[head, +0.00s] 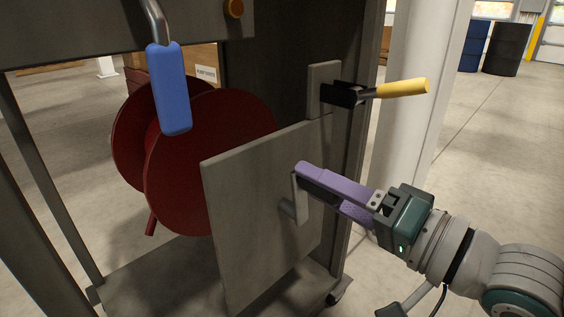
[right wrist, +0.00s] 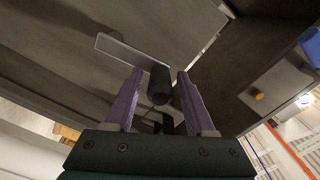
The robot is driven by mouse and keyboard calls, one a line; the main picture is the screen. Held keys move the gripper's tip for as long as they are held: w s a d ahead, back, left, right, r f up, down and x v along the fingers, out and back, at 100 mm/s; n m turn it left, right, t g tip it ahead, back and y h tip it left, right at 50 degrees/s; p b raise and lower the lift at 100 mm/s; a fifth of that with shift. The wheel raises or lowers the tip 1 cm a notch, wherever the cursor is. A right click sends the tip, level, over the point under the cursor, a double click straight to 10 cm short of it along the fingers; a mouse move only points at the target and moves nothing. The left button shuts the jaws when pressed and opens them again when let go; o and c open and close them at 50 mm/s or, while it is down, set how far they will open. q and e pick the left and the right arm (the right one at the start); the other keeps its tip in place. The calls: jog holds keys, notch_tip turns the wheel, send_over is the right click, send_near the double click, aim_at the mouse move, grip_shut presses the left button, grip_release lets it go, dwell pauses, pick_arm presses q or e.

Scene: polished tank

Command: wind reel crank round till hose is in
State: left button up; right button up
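The hose reel (head: 205,150) has two dark red discs and stands behind a grey panel (head: 240,210) in a metal frame. The crank's metal arm (head: 293,205) shows at the panel's front face, and again in the right wrist view (right wrist: 125,50). Its dark cylindrical grip (right wrist: 159,85) points toward the wrist camera. My right gripper (head: 318,186) is at the crank with its purple fingers spread. In the right wrist view the grip lies between the fingers, with a narrow gap on each side. My left gripper is out of view. I cannot make out the hose.
A yellow-handled lever (head: 400,89) sticks out above the crank. A blue handle (head: 171,90) hangs from a bent metal rod at upper left. A pale column (head: 425,90) stands behind the frame. Open concrete floor (head: 500,150) lies to the right, with dark drums (head: 506,50) far back.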

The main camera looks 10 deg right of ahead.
jog(key=shift+o, duration=0.2)
jog(key=shift+s+d, duration=0.1)
jog(key=shift+s, duration=0.05)
jog(key=p+v, duration=0.3)
jog(key=v, duration=0.6)
jog(key=shift+s+d, duration=0.15)
jog(key=shift+s, duration=0.05)
jog(key=shift+r, duration=0.15)
